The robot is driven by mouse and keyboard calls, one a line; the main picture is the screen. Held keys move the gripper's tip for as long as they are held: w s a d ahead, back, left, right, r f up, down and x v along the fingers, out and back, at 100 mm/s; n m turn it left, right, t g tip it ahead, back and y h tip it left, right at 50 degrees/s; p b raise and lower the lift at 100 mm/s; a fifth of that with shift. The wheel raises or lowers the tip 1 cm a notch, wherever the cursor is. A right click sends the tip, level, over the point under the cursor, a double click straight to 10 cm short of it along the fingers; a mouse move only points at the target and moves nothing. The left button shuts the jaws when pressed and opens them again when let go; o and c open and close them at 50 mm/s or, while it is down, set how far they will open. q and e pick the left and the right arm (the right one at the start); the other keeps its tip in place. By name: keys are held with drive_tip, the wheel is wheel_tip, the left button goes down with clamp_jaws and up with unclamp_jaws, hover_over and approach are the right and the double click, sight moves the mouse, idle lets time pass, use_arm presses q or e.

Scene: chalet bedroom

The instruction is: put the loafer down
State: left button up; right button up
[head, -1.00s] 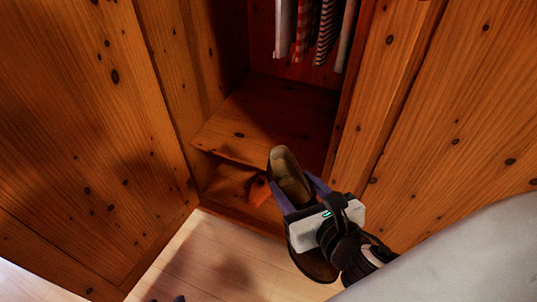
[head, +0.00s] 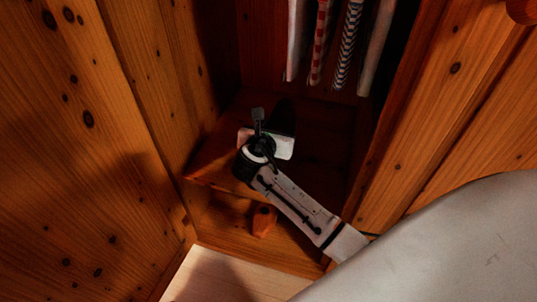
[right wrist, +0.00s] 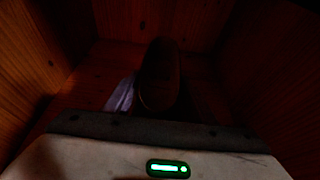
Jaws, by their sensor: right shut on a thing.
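The loafer (right wrist: 160,72) is a dark shape in the middle of the dim right wrist view, with a purple finger beside its left side. My right gripper (head: 268,142) is shut on it, inside the open wooden wardrobe. In the head view the gripper's body and wrist hide most of the loafer; a dark shape (head: 284,113) just beyond is probably part of it. The wardrobe's upper shelf (head: 215,163) lies under the gripper. I cannot tell whether the loafer touches the shelf. My left gripper is out of view.
Several garments (head: 323,40) hang above and beyond the gripper. Wooden walls (head: 165,85) close in on the left and right. Pale floor (head: 220,278) is bare in front.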

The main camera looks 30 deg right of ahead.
drive_tip(key=f, duration=0.2)
drive_tip(key=f+b, duration=0.1)
drive_tip(key=shift+s+f+b, duration=0.2)
drive_tip(key=shift+f+b, duration=0.1)
drive_tip(key=shift+f, duration=0.1)
drive_tip(key=shift+f+b, duration=0.3)
drive_tip(key=shift+f, duration=0.25)
wheel_tip(320, 180, down, 3)
drive_tip(key=shift+f+b, duration=0.2)
drive_tip(key=shift+b, duration=0.85)
drive_tip(key=shift+f, duration=0.1)
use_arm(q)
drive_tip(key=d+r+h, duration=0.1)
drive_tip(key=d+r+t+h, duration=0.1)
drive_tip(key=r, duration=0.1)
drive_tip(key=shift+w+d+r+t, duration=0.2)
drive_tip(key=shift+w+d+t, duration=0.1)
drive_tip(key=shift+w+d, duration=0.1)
use_arm(e)
drive_tip(key=o, duration=1.4)
drive_tip(key=shift+c, duration=0.2)
